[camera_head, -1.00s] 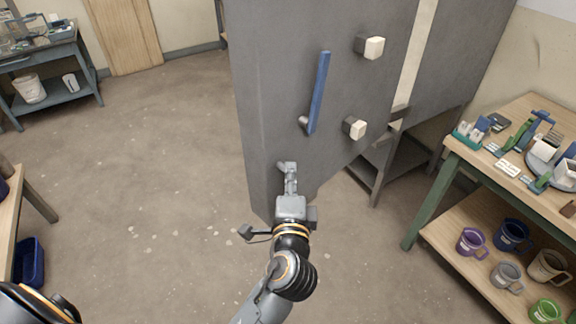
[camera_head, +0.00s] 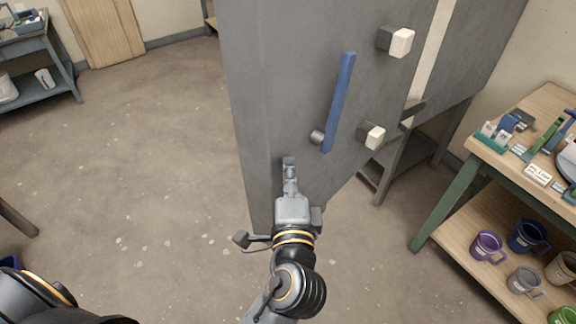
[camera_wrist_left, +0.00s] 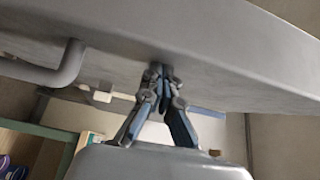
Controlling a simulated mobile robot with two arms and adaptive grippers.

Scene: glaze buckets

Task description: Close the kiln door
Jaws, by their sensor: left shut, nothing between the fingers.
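The kiln door (camera_head: 285,85) is a large grey upright panel in the middle of the head view. It stands open at an angle to the grey kiln body (camera_head: 478,55), with a pale strip between them. A long blue handle (camera_head: 339,105) and two white-ended blocks (camera_head: 400,42) are on the door. My left gripper (camera_head: 289,163) is shut and empty, in front of the door's lower part, left of and below the handle. In the left wrist view its fingertips (camera_wrist_left: 162,72) are at the grey door (camera_wrist_left: 215,45), touching or nearly so. My right gripper is not in view.
A wooden shelf table (camera_head: 452,235) with mugs below and tools on top stands at right, near the kiln stand (camera_head: 390,172). A blue-grey bench (camera_head: 62,75) is at far left. The speckled floor (camera_head: 150,170) left of the door is clear.

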